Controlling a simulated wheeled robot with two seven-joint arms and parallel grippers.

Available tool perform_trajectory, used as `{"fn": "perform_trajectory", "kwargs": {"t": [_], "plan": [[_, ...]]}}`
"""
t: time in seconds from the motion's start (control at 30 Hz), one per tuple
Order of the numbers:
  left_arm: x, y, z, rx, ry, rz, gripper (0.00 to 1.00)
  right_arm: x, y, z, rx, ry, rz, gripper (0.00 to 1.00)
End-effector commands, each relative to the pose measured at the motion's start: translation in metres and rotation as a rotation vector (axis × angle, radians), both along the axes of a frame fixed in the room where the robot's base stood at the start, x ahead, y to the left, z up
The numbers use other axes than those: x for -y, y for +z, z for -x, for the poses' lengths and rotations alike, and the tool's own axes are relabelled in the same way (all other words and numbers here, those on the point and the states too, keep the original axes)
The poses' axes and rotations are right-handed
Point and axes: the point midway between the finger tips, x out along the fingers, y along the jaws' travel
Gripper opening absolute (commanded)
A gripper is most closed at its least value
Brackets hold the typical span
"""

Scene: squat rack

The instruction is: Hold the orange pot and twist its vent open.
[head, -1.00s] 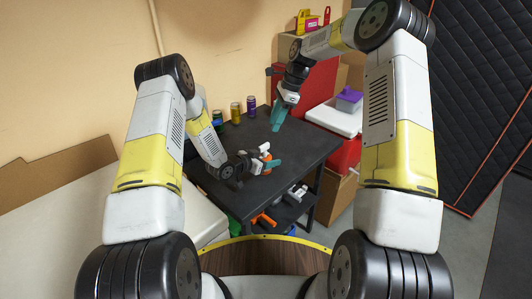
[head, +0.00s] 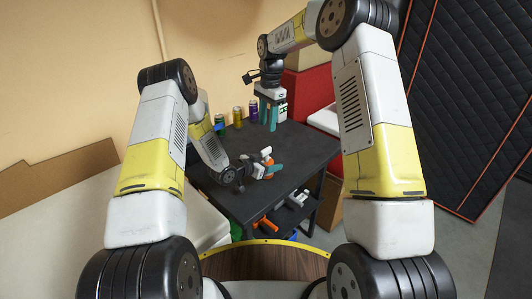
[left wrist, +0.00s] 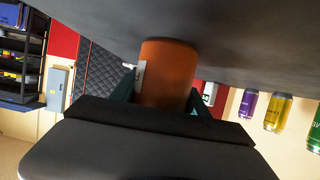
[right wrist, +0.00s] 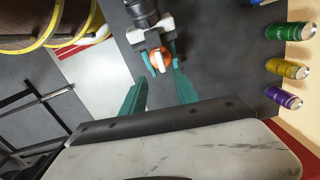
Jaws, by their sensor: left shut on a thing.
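The orange pot (head: 268,161) is on the black table. It fills the middle of the left wrist view as an orange cylinder (left wrist: 167,72). My left gripper (head: 266,170) lies low over the table and is shut on the pot, with one teal finger on each side. A white part shows at the pot, but I cannot make out the vent clearly. My right gripper (head: 270,117) points down beyond the pot, above the table. In the right wrist view its teal fingers (right wrist: 160,92) are apart and empty, with the pot (right wrist: 165,57) beyond them.
Green (head: 219,124), yellow (head: 238,117) and purple (head: 253,109) cans stand along the table's wall side. The black tabletop (head: 300,145) is clear around the pot. A shelf below holds tools, including an orange one (head: 265,225). A red case (head: 312,92) stands behind.

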Motion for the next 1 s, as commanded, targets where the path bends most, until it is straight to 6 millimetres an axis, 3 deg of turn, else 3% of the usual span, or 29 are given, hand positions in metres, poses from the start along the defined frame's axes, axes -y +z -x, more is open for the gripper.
{"fn": "perform_trajectory", "kwargs": {"t": [0.13,0.27,1.0], "plan": [[0.0,0.001,0.0,0.001,0.0,0.001,0.0,-0.006,0.005,0.0,0.02,0.084,0.05,0.36],[0.0,0.001,0.0,0.001,0.0,0.001,0.0,-0.006,-0.003,0.0,0.021,0.096,0.057,0.36],[0.0,0.001,0.0,0.001,0.0,0.001,0.0,-0.006,-0.102,0.0,0.021,0.093,0.055,0.36]]}}
